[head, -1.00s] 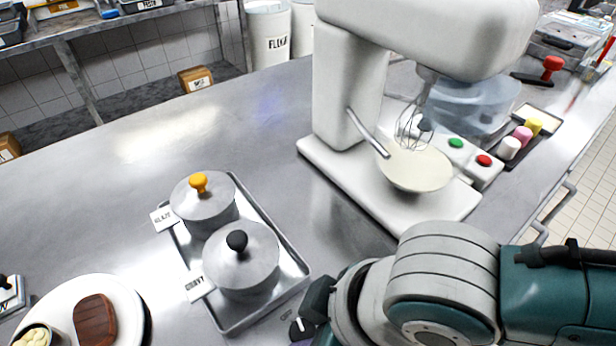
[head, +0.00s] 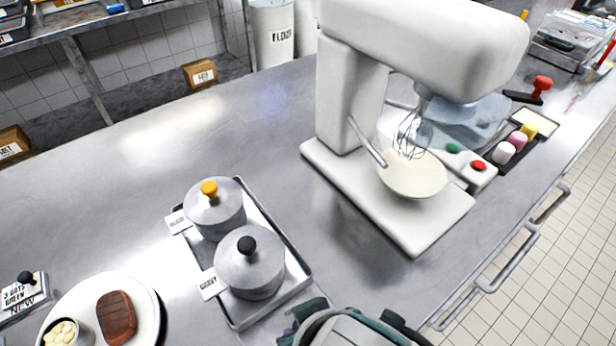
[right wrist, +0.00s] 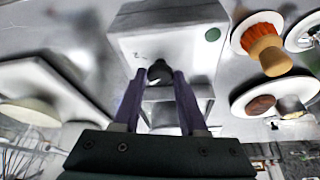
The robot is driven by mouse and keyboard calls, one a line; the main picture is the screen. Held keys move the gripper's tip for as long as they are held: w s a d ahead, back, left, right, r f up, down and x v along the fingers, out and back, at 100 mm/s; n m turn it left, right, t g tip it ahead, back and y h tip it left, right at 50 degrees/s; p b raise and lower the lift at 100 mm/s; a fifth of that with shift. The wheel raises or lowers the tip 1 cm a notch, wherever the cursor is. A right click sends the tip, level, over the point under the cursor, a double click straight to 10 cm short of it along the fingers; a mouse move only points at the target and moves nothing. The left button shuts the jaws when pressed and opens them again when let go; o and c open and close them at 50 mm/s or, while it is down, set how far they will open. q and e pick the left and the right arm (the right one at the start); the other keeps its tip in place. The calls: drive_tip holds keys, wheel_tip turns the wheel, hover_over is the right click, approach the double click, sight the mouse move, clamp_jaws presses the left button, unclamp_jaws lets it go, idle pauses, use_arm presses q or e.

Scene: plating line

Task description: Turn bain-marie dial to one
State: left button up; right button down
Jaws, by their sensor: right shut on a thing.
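In the right wrist view a pale box-shaped unit (right wrist: 165,40) carries a small black knob (right wrist: 160,71), which looks like the dial. A faint mark and a green spot show on the same face. My right gripper (right wrist: 160,78) has its two purple-grey fingers on either side of the knob and is shut on it. I cannot read the dial's setting. In the head view my right arm enters at the bottom centre, and the fingertips and dial are not visible there. Two lidded pots (head: 252,268) (head: 216,212) stand in a metal tray (head: 296,262). My left gripper is out of view.
A white stand mixer (head: 345,95) with a bowl stands right of the pots. A white plate (head: 143,292) with a brown steak is at the lower left, beside a small sign block (head: 22,296). The steel counter between the pots and the back is clear.

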idle(0.5)
drive_tip(key=shift+c, duration=2.2)
unclamp_jaws()
drive_tip(key=shift+r, duration=0.1)
drive_tip(key=shift+s+r+p, duration=0.15)
drive_tip(key=shift+r+p, duration=0.15)
drive_tip(key=shift+r, duration=0.05)
drive_tip(key=p+v, duration=0.2)
drive_tip(key=v, duration=0.7)
drive_tip(key=shift+p, duration=0.4)
